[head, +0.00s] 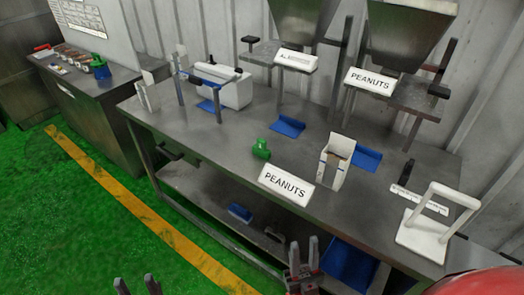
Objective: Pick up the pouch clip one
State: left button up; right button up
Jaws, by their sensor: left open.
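A small green object (261,149), which may be a pouch clip, lies on the steel table (225,135) behind the front PEANUTS sign. Another green piece (99,62) sits on a blue item on the far-left side counter. They are too small to tell which is clip one. An open white pouch (335,162) with brown contents stands on the table to the right of the nearer green object. My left gripper (137,286) is open and empty at the bottom edge, over the floor, well away from the table. My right gripper (304,256) is open and empty by the table's front edge.
A PEANUTS sign (286,188) is at the table's front edge. Blue scoops (287,126) lie below the hoppers (408,35). A white sealer-like device (222,85) stands at the left, a white frame stand (437,225) at the right. The green floor (75,215) is clear at left.

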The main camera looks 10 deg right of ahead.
aim_at(260, 149)
jog(key=i+j, duration=0.4)
jog(key=i+j+z, duration=0.35)
jog(key=j+z, duration=0.4)
jog(key=i+j+z, duration=0.2)
jog(key=j+z, duration=0.15)
jog(key=z, duration=0.5)
jog(key=i+l, duration=0.3)
jog(key=i, duration=0.15)
